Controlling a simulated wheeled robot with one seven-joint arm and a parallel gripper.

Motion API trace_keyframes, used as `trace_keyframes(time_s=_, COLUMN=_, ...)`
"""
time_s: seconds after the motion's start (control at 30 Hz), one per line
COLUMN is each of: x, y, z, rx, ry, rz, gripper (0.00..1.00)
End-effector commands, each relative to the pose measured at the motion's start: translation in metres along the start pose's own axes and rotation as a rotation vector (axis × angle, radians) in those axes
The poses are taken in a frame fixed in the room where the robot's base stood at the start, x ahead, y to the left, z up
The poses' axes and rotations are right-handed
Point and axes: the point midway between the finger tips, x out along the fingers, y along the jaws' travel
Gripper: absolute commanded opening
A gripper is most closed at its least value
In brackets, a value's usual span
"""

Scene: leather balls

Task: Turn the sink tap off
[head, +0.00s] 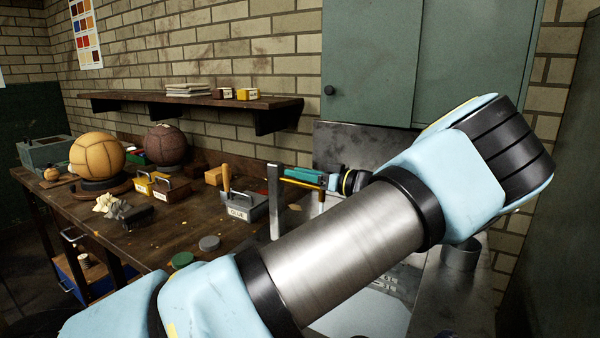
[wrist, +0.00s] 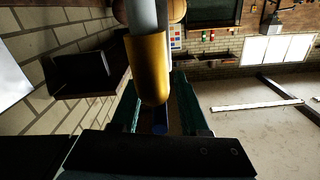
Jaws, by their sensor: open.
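The tap shows in the head view as an upright grey metal post (head: 275,203) with a thin brass-coloured part (head: 303,183) reaching right from near its top. My gripper (head: 302,173), with teal fingers, is right beside that brass part at the post's upper right. In the wrist view, a brass sleeve (wrist: 147,68) on a grey rod points toward my palm. My open teal fingers (wrist: 160,100) lie to either side of its end; I cannot tell if they touch it. The sink (head: 365,312) is mostly hidden behind my arm. I cannot see whether water runs.
A wooden bench (head: 140,245) on the left holds leather balls (head: 97,155), a grey labelled tool bin (head: 240,207) and small boxes. A wall shelf (head: 190,103) and green cabinet (head: 372,60) are behind. A metal cup (head: 460,254) stands right of my arm.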

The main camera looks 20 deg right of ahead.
Motion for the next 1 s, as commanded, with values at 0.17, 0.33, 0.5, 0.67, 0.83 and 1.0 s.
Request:
trace_keyframes(time_s=0.17, x=-0.0002, y=0.0, z=0.0, rx=0.0, ry=0.0, rz=0.0, gripper=0.32)
trace_keyframes(time_s=0.33, x=-0.0003, y=0.0, z=-0.0001, rx=0.0, ry=0.0, rz=0.0, gripper=0.13)
trace_keyframes(time_s=0.5, x=-0.0003, y=-0.0001, z=-0.0002, rx=0.0, ry=0.0, rz=-0.001, gripper=0.0)
trace_keyframes(time_s=0.67, x=-0.0003, y=-0.0002, z=-0.0002, rx=0.0, ry=0.0, rz=-0.001, gripper=0.0)
trace_keyframes(time_s=0.83, x=-0.0003, y=-0.0004, z=-0.0002, rx=0.0, ry=0.0, rz=-0.001, gripper=0.0)
trace_keyframes(time_s=1.0, x=-0.0003, y=-0.0005, z=-0.0003, rx=0.0, ry=0.001, rz=-0.002, gripper=0.0)
